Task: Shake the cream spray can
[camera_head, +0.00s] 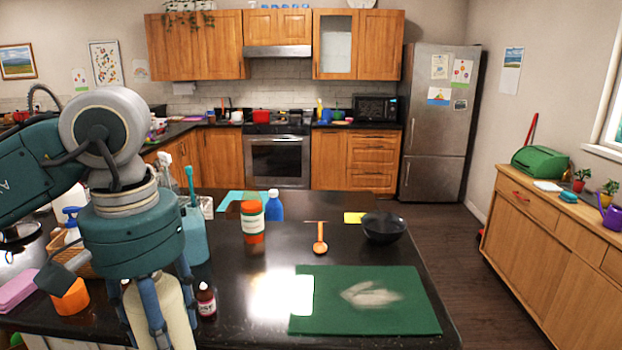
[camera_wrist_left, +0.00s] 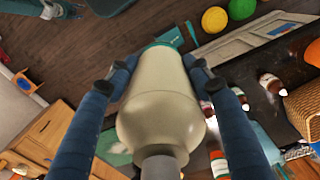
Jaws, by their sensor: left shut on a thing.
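The cream spray can (camera_wrist_left: 160,105) is a cream-coloured bottle shape with a teal edge at its far end and a grey neck at the near end. My left gripper (camera_wrist_left: 158,65) is shut on it, with blue fingers on both sides of the body. In the head view, the can (camera_head: 172,312) shows between the fingers of the left gripper (camera_head: 155,325), at the near left over the dark counter. Its lower part is cut off by the picture edge.
A dark counter (camera_head: 245,325) holds a green mat (camera_head: 365,320), a dark bowl (camera_head: 384,228), an orange-capped bottle (camera_head: 252,222), a blue bottle (camera_head: 273,206) and an orange spoon (camera_head: 320,240). A small brown bottle (camera_head: 206,300) stands close beside the gripper.

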